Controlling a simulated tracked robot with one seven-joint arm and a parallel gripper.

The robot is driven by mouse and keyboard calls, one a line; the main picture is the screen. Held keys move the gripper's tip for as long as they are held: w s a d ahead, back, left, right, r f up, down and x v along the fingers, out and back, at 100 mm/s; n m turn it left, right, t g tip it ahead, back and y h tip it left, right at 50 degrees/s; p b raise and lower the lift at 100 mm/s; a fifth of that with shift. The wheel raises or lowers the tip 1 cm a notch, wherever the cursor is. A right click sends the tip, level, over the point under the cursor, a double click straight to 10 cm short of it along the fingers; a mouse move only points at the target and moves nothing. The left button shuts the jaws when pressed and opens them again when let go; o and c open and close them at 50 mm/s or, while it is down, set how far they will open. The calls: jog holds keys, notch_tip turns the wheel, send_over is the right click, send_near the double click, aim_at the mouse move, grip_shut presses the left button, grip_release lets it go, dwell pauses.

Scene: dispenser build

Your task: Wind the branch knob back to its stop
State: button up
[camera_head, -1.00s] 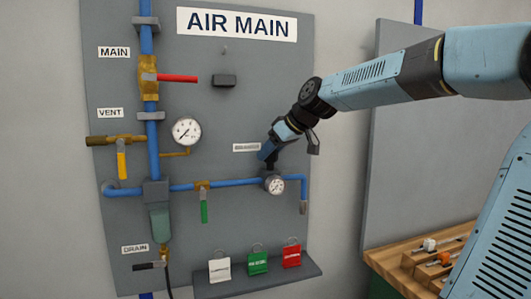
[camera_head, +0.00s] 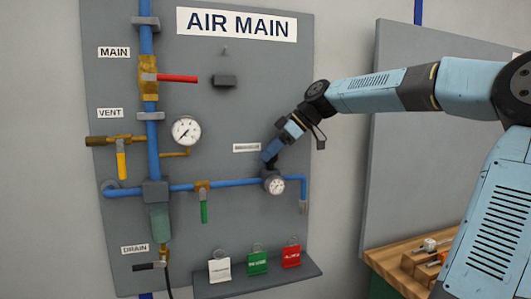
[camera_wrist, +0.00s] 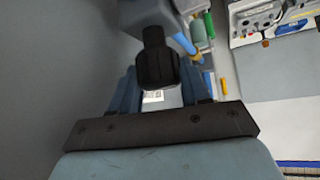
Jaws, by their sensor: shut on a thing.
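The black branch knob (camera_wrist: 157,66) stands on top of the small regulator with a round gauge (camera_head: 274,186) on the blue branch pipe. In the wrist view the knob sits between my two blue fingers, ribbed and dark. My gripper (camera_head: 269,158) comes down on it from above, tilted, and is shut on it; it also shows in the wrist view (camera_wrist: 160,92). In the head view my fingers hide most of the knob. Any mark for the knob's stop is too small to tell.
A pale branch label (camera_head: 247,147) is just left of my gripper. A green valve handle (camera_head: 203,211) hangs down to the left. A larger gauge (camera_head: 186,131) and a red main handle (camera_head: 177,79) are further up.

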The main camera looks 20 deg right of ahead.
jog(key=shift+n+g+y, duration=0.3)
jog(key=shift+n+g, duration=1.1)
jog(key=shift+n, duration=0.4)
jog(key=shift+n+g, duration=0.3)
jog(key=shift+n, duration=0.1)
jog(key=o, duration=1)
jog(key=v, duration=1.3)
jog(key=shift+d+r, duration=0.2)
jog(key=shift+d, duration=0.05)
